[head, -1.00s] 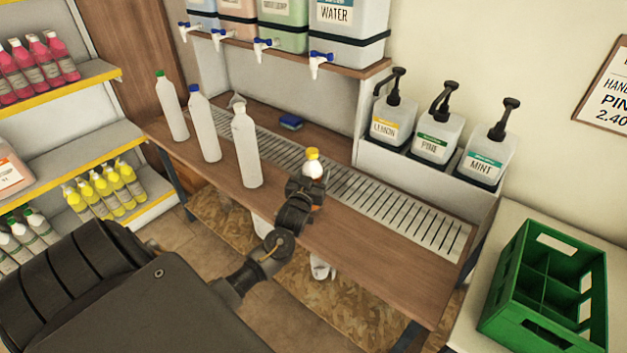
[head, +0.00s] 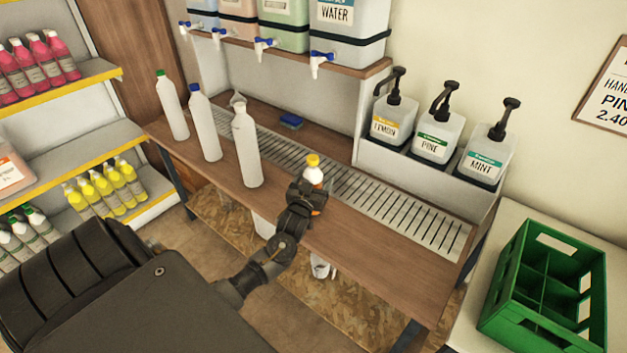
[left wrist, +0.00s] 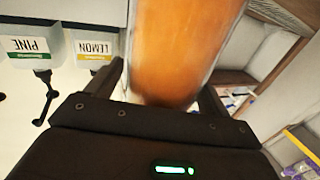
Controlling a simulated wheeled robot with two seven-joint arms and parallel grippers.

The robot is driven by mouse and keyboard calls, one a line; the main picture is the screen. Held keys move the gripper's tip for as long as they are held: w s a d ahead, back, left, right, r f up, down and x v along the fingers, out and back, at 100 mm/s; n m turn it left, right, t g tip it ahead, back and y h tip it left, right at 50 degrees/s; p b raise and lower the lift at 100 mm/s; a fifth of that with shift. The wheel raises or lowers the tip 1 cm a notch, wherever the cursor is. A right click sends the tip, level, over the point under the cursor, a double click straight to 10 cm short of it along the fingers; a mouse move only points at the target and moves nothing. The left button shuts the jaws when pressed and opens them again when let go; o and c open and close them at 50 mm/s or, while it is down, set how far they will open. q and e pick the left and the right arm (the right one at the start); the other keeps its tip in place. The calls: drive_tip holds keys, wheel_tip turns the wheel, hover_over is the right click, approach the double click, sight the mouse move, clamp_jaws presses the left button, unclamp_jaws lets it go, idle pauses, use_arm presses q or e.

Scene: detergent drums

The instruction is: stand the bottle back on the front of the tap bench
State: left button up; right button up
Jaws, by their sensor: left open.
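The bottle (head: 313,175) has a yellow cap, a white upper part and orange lower down. It looks upright at the front part of the wooden tap bench (head: 375,255). My left gripper (head: 310,190) is in front of it and hides much of its body and its base, so I cannot see clearly whether the base touches the wood. In the left wrist view the bottle's orange body (left wrist: 185,45) is between the two fingers of my left gripper (left wrist: 163,85), which is open around it. My right gripper is not in view.
Three white bottles, with green (head: 172,105), blue (head: 205,125) and white (head: 246,145) tops, stand left along the bench. A drip grating (head: 400,215) runs behind. Pump dispensers (head: 435,135) stand at back right, a green crate (head: 550,295) at right. Bench front right is clear.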

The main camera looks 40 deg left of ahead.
use_arm(q)
drive_tip(key=shift+r, duration=0.25)
drive_tip(key=b+v, duration=0.1)
drive_tip(key=v, duration=1.1)
drive_tip(key=shift+f, duration=0.15)
